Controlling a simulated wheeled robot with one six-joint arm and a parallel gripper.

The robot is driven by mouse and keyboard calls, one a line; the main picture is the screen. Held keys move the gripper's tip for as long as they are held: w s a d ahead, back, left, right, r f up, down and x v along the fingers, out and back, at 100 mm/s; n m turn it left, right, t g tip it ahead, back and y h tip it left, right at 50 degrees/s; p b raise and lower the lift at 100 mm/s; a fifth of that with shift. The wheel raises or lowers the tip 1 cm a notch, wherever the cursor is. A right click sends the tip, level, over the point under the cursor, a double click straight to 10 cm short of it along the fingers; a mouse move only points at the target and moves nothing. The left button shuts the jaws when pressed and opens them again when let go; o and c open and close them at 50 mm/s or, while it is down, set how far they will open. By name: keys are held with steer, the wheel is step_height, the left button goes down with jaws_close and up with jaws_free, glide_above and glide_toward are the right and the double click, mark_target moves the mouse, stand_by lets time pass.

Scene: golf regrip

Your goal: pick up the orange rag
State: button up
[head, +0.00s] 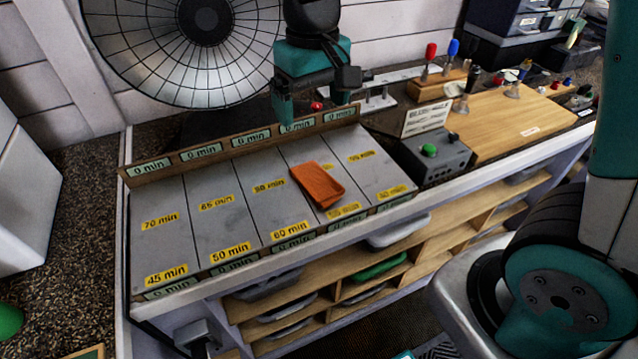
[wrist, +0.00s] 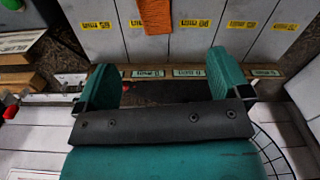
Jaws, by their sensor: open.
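The orange rag (head: 318,184) lies folded on the grey slanted panels (head: 222,228) of the bench, between the yellow labels. In the wrist view the rag (wrist: 156,15) shows at the top edge, partly cut off by the frame. My gripper (head: 318,110) is open and empty. It is above the back of the bench, behind the wooden rail and farther back than the rag. In the wrist view its two teal fingers (wrist: 165,75) point toward the panels, with the rag beyond them and apart from them.
A wooden rail with green labels (head: 190,158) runs along the back of the panels. A large round fan (head: 150,50) stands behind. To the right are a grey box with a green button (head: 432,158), a wooden board (head: 525,115) and small knobs.

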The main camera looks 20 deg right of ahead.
steer(key=p, duration=0.2)
glide_above(317, 177)
steer(key=f, duration=1.2)
steer(key=shift+a, duration=0.35)
steer(key=shift+d+f+p, duration=0.15)
steer(key=shift+f+p, duration=0.3)
steer(key=shift+f, duration=0.95)
steer(key=shift+d+f+p, duration=0.15)
steer(key=shift+f+p, duration=0.25)
steer(key=shift+f, duration=1)
steer(key=c, duration=1)
